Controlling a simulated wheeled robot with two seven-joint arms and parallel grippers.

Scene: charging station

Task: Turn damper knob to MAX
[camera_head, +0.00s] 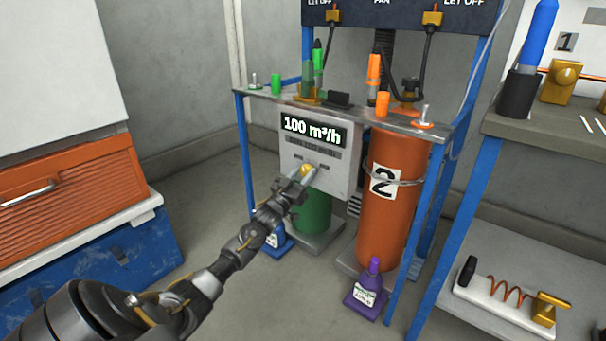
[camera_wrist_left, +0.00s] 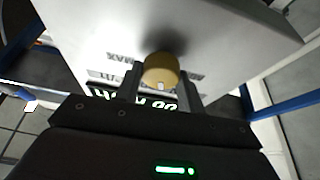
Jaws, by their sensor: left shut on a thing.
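The damper knob (camera_head: 307,171) is a round yellow-gold knob on the front of a white panel box (camera_head: 345,172). A display (camera_head: 314,130) at the top of the box reads 100 m³/h. My left gripper (camera_head: 304,175) is at the knob, shut on it. In the left wrist view, the knob (camera_wrist_left: 161,71) sits between the two dark fingers of my left gripper (camera_wrist_left: 160,85). A small light mark shows on the knob's edge. Printed labels, one reading MAX (camera_wrist_left: 120,57), lie beside the knob. My right gripper is not in view.
An orange cylinder (camera_head: 388,220) marked 2 stands right of the box, and a green one (camera_head: 313,212) below it. Blue frame legs (camera_head: 244,150) flank them. An orange-fronted cabinet (camera_head: 70,210) is at left.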

